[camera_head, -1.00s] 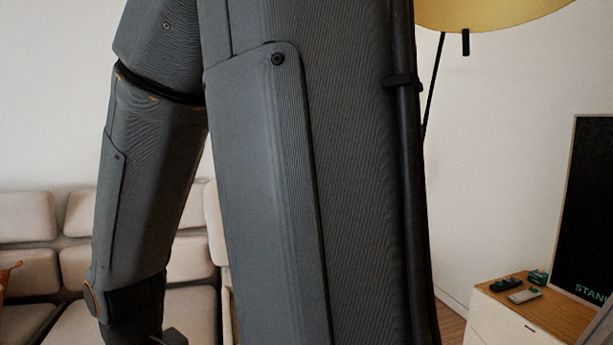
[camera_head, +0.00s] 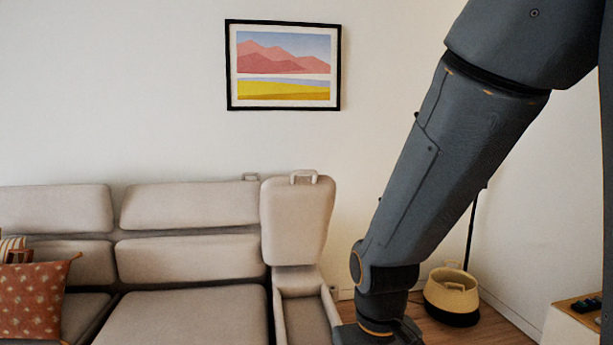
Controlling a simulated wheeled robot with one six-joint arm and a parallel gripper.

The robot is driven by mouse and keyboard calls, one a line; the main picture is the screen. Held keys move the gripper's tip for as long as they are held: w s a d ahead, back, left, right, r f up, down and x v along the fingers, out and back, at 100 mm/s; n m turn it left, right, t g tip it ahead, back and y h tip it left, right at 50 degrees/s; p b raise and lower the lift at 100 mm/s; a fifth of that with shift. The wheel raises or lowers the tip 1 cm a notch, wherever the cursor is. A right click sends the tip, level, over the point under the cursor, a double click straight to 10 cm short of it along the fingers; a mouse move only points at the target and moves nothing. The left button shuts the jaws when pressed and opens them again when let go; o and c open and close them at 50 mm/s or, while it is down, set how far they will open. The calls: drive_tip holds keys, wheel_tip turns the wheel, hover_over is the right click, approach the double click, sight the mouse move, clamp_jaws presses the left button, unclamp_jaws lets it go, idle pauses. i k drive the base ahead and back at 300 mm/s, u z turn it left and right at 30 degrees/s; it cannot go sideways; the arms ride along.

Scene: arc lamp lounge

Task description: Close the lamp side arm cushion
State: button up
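The sofa's side arm cushion (camera_head: 297,222) stands upright at the right end of the sofa, on the lamp's side. It has a small loop handle on its top edge. Below it, the arm's box (camera_head: 306,318) is open and shows a hollow inside. The lamp's dark pole (camera_head: 471,228) stands to the right, partly behind my arm. My gripper (camera_head: 392,337) is at the bottom edge, right of the open arm box. Only its upper part shows, so its fingers are out of frame.
A woven basket (camera_head: 452,292) stands on the wood floor right of my arm. A low cabinet (camera_head: 572,325) with small items is at the lower right. A patterned pillow (camera_head: 34,300) lies on the sofa (camera_head: 190,256) at left. A framed picture (camera_head: 284,65) hangs above.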

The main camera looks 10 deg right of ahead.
sight(296, 213)
drive_tip(key=u, duration=0.05)
drive_tip(key=k, duration=0.45)
drive_tip(key=z, duration=0.35)
drive_tip(key=i, duration=0.65)
drive_tip(key=u, duration=0.65)
drive_tip(key=i, duration=0.6)
drive_tip(key=u, duration=0.65)
